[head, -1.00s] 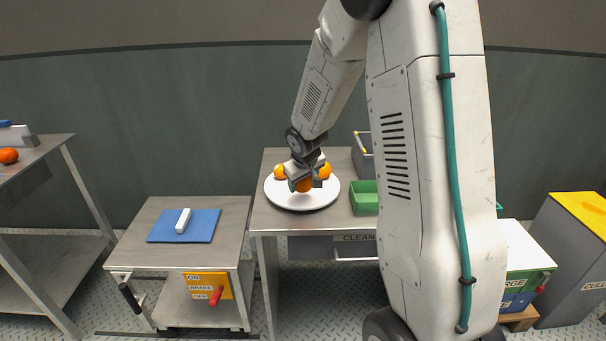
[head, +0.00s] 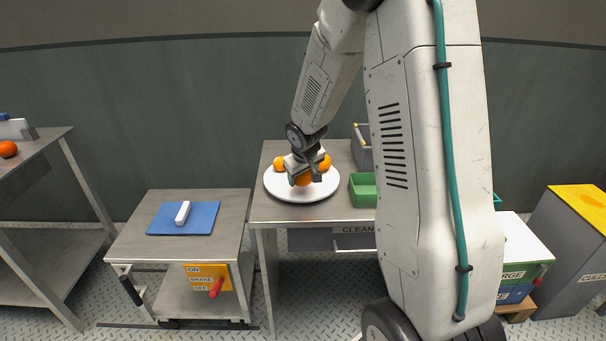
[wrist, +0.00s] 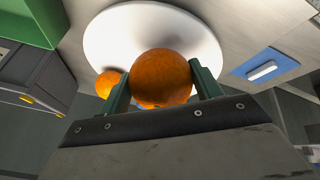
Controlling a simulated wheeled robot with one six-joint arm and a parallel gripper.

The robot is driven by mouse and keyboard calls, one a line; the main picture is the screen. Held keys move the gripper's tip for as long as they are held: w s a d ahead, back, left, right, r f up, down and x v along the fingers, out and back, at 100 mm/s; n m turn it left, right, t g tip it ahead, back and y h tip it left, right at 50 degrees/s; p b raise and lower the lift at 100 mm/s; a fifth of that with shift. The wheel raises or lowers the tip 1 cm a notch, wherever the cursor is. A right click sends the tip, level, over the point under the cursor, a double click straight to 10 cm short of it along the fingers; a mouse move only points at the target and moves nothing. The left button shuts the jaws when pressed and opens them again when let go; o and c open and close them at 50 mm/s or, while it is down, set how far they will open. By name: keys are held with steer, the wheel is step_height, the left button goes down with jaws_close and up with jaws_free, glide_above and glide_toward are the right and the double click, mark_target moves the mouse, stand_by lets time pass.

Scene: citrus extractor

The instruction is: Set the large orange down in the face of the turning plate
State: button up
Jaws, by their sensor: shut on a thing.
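My gripper (head: 303,178) is shut on a large orange (wrist: 160,78), one green finger on each side of it. The held orange also shows in the head view (head: 302,180), low over the front half of the white turning plate (head: 285,194). I cannot tell whether it touches the plate. The plate lies on the middle metal table and fills the top of the wrist view (wrist: 110,38). Two other oranges sit toward the back of the plate, one at left (head: 279,163) and one at right (head: 325,163), partly behind my gripper.
A green bin (head: 362,190) stands right of the plate, a grey crate (head: 362,146) behind it. A lower cart at left holds a blue board (head: 160,222) with a white block (head: 183,213). An ON/BRAKE/OFF panel with a red lever (head: 216,288) is on its front.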

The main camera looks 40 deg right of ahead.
steer(key=shift+f, duration=0.3)
steer(key=shift+f, duration=1.1)
steer(key=o, duration=1.2)
steer(key=shift+c, duration=0.2)
steer(key=shift+r, duration=0.1)
steer(key=v, duration=0.7)
steer(key=shift+s+a+r, duration=0.1)
steer(key=shift+s+r, duration=0.05)
steer(key=shift+r, duration=0.15)
